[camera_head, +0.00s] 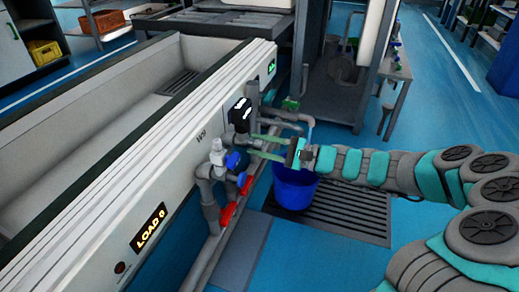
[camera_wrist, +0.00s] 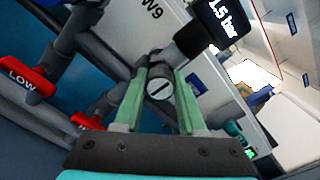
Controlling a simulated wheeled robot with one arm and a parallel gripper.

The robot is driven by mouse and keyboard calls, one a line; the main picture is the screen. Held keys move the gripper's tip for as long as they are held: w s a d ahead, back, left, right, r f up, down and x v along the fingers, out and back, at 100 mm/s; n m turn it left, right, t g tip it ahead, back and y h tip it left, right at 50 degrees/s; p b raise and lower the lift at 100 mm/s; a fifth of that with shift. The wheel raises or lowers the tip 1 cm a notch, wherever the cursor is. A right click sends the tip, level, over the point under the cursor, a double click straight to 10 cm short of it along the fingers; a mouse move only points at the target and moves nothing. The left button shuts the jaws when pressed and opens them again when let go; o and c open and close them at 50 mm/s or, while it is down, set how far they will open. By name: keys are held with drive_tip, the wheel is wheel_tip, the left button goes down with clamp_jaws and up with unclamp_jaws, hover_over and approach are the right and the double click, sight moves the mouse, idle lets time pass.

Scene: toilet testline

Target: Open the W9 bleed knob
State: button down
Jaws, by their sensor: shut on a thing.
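The W9 bleed knob (camera_wrist: 160,89) is a round grey knob with a light slot across its face, in the middle of the wrist view. The slot lies slightly tilted, its right end higher. My gripper (camera_wrist: 160,78) has its two green fingers on either side of the knob, shut on it. In the head view my gripper (camera_head: 252,146) reaches left to the pipework by the W9 label (camera_head: 201,136), and the knob is hidden there. A black gauge (camera_wrist: 208,38) reading 1.5 bar stands just above the knob; the gauge also shows in the head view (camera_head: 240,114).
Red valve handles (camera_head: 227,213) lie low on the pipes, one marked LOW (camera_wrist: 27,85). A blue bucket (camera_head: 292,190) stands below my gripper on a floor grate (camera_head: 345,215). The long white trough panel (camera_head: 95,210) runs along the left, with a LOAD 0 display (camera_head: 149,227).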

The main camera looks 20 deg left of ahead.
drive_tip(key=shift+n, duration=0.3)
idle(0.4)
drive_tip(key=shift+c, duration=2.4)
unclamp_jaws()
drive_tip(key=d, duration=0.7)
drive_tip(key=shift+s+d+p, duration=0.3)
drive_tip(key=shift+d+p, duration=0.1)
drive_tip(key=shift+p, duration=0.05)
